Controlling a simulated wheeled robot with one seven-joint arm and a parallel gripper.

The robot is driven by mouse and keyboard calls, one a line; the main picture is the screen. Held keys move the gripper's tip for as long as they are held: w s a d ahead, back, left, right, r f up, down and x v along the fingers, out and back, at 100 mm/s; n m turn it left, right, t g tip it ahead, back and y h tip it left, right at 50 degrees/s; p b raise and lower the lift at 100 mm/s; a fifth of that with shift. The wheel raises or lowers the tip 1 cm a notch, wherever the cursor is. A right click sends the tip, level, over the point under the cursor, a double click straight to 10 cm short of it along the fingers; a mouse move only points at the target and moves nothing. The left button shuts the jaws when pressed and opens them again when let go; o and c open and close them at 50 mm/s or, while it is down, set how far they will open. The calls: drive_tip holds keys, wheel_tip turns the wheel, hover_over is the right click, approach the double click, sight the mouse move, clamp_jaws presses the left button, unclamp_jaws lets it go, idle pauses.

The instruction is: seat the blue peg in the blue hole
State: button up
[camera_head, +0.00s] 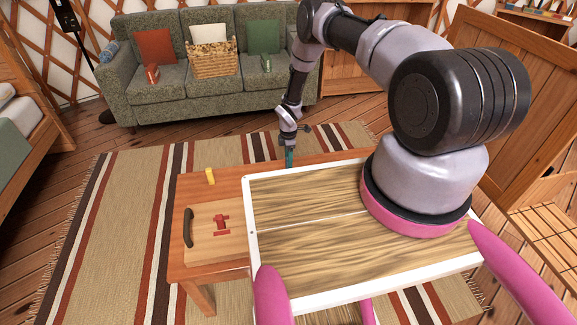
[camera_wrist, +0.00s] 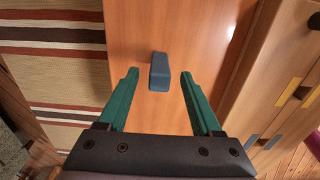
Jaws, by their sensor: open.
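The blue peg (camera_wrist: 159,71), a small dark blue block, stands on the reddish wooden table (camera_wrist: 195,25) in the wrist view. My gripper (camera_wrist: 160,76) is open, its green fingertips on either side of the peg with a gap on both sides. In the head view my gripper (camera_head: 289,157) is low at the table's far edge; I cannot make out the peg there. At the right of the wrist view a light wooden block (camera_wrist: 283,65) has a dark opening between yellow marks. Below it is another between blue marks (camera_wrist: 272,142), apparently the blue hole.
A yellow peg (camera_head: 210,176) stands on the table's left part. My white-rimmed top hides the table's right part in the head view. A sofa (camera_head: 200,70) stands behind.

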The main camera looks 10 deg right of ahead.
drive_tip(key=shift+f, duration=0.65)
clamp_jaws()
drive_tip(key=shift+w+r, duration=0.1)
